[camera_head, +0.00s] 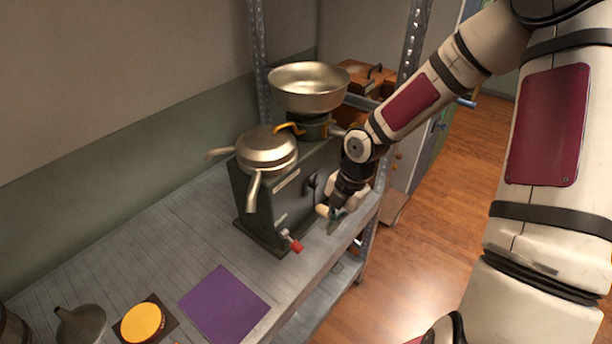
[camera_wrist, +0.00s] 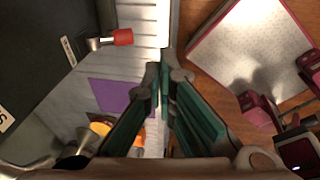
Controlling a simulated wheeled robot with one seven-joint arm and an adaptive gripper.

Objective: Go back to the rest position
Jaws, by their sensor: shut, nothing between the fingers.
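My gripper (camera_head: 334,218) is beside the front of a dark separator machine (camera_head: 281,200) on the grey shelf. In the wrist view its green-padded fingers (camera_wrist: 162,75) are together with nothing between them. The machine carries a wide metal bowl (camera_head: 308,88) at the top and a lidded metal part with spouts (camera_head: 266,148). A red-tipped knob (camera_head: 296,246) sticks out low on its front. The red knob also shows in the wrist view (camera_wrist: 122,37), apart from the fingers.
A purple square (camera_head: 224,304), a yellow disc on a dark board (camera_head: 142,322) and a grey funnel (camera_head: 80,324) lie on the near part of the shelf (camera_head: 190,225). A metal shelf post (camera_head: 415,45) stands behind my arm. The wooden floor (camera_head: 440,210) at right is open.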

